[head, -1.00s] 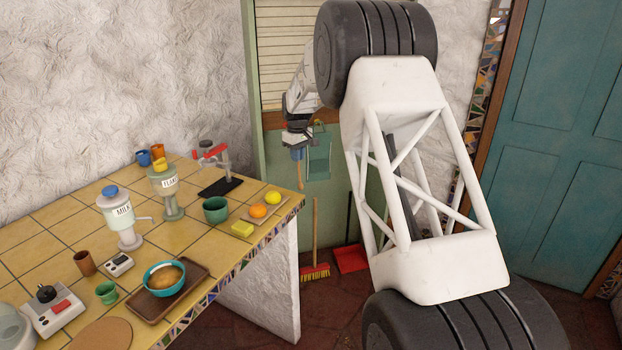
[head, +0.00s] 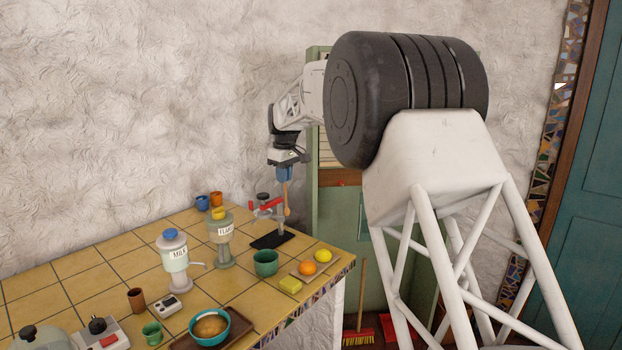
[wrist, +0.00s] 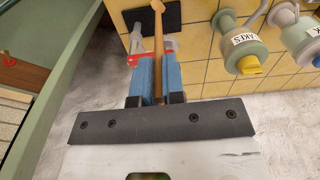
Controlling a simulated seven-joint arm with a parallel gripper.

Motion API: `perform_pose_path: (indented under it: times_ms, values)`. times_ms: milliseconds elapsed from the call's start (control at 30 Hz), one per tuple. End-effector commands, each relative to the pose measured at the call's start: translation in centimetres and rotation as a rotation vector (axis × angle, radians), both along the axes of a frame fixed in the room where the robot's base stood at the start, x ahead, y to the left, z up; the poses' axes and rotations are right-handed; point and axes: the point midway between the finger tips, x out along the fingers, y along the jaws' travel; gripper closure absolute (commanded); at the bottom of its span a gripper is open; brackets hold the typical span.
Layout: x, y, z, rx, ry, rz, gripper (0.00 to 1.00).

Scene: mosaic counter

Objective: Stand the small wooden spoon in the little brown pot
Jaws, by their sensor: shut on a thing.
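My gripper (head: 285,176), with blue fingers, is shut on the small wooden spoon (head: 286,198). The spoon hangs roughly upright, its wider end down, in front of the red-handled press near the counter's back right. In the wrist view, the spoon (wrist: 158,45) runs out from between the blue fingers (wrist: 157,78). The little brown pot (head: 136,299) stands upright on the tiled counter at the front left, well away from my gripper. Its inside is mostly hidden. The pot is not seen in the wrist view.
The milk dispenser (head: 175,262) and flakes dispenser (head: 220,240) stand between gripper and pot. The press (head: 268,205) is close to the spoon. A green bowl (head: 265,263), orange (head: 307,268), lemon (head: 323,256), small grey device (head: 166,306) and teal bowl (head: 211,328) are also on the counter.

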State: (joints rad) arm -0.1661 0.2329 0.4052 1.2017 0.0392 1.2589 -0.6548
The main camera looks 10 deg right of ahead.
Motion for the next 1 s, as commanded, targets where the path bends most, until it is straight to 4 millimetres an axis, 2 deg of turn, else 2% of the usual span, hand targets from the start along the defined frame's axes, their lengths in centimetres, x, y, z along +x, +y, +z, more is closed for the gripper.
perform_pose_path:
  times_ms: [33, 300, 667, 1000]
  values:
    - [-0.5, 1.8, 0.3, 0.001, -0.002, 0.021, 1.0]
    - [-3.4, 10.0, 1.7, 0.01, -0.009, 0.122, 1.0]
    - [-8.3, 20.2, 3.7, 0.021, -0.018, 0.258, 1.0]
    - [-14.1, 29.1, 5.6, 0.035, -0.027, 0.391, 1.0]
